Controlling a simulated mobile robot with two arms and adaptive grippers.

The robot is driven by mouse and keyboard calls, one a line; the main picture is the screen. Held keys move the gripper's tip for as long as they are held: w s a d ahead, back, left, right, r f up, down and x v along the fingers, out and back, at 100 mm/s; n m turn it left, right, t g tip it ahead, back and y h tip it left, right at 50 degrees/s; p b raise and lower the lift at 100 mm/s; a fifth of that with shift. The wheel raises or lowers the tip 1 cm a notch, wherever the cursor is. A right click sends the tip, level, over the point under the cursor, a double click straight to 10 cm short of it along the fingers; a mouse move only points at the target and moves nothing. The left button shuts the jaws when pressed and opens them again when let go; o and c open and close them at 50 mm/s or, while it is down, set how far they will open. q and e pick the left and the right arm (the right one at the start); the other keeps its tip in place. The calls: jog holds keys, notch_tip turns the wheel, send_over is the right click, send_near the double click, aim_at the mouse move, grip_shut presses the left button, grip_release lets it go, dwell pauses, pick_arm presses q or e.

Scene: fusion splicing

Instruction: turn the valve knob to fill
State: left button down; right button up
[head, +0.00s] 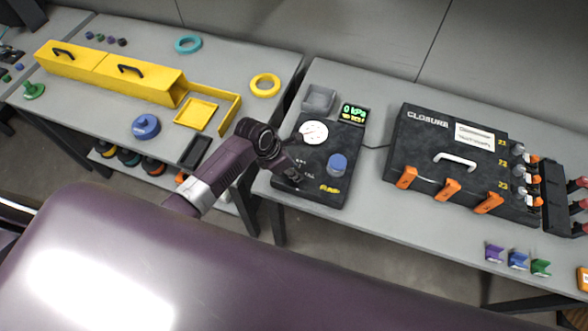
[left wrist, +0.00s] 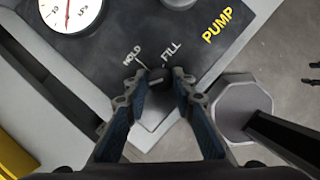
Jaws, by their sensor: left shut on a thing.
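The dark valve knob (left wrist: 156,75) sits on the black pump panel (head: 315,178), below the HOLD and FILL labels in the left wrist view. My left gripper (left wrist: 160,78) is shut on it, one finger on each side. The fingers partly cover the knob, and I cannot tell which label it points at. In the head view my left gripper (head: 290,178) reaches down to the panel's lower left corner, hiding the knob. A round white gauge (head: 313,133) and a green display reading 0 kPa (head: 352,114) are on the unit. My right gripper is not in view.
A grey tray (head: 319,99) is behind the gauge. A black closure box (head: 455,160) with orange latches is to the right. Yellow boxes (head: 110,70) and a yellow ring (head: 265,85) are on the left table.

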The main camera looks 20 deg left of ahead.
pick_arm(q)
jog(key=m, duration=0.2)
jog(key=m+g+h, duration=0.1)
jog(key=m, duration=0.1)
jog(key=m+g, duration=0.1)
jog(key=m, duration=0.1)
jog(key=shift+w+a+m, duration=0.1)
jog(key=shift+w+m, duration=0.15)
jog(key=shift+m, duration=0.05)
jog(key=m+g, duration=0.2)
jog(key=m, duration=0.2)
jog(key=shift+w, duration=0.1)
jog(key=m+g+b, duration=0.1)
jog(key=m, duration=0.3)
jog(key=shift+b, duration=0.35)
jog(key=m+g+y+b, duration=0.1)
jog(key=m, duration=0.2)
jog(key=shift+w+f+m+b, duration=0.1)
jog(key=shift+w+m+b, duration=0.05)
jog(key=shift+m+b, duration=0.25)
jog(key=m, duration=0.1)
jog(key=m+y+b, duration=0.1)
jog(key=m, duration=0.1)
jog(key=m+g+y+b, duration=0.1)
jog(key=m, duration=0.1)
jog(key=shift+d, duration=0.25)
jog(key=shift+m, duration=0.3)
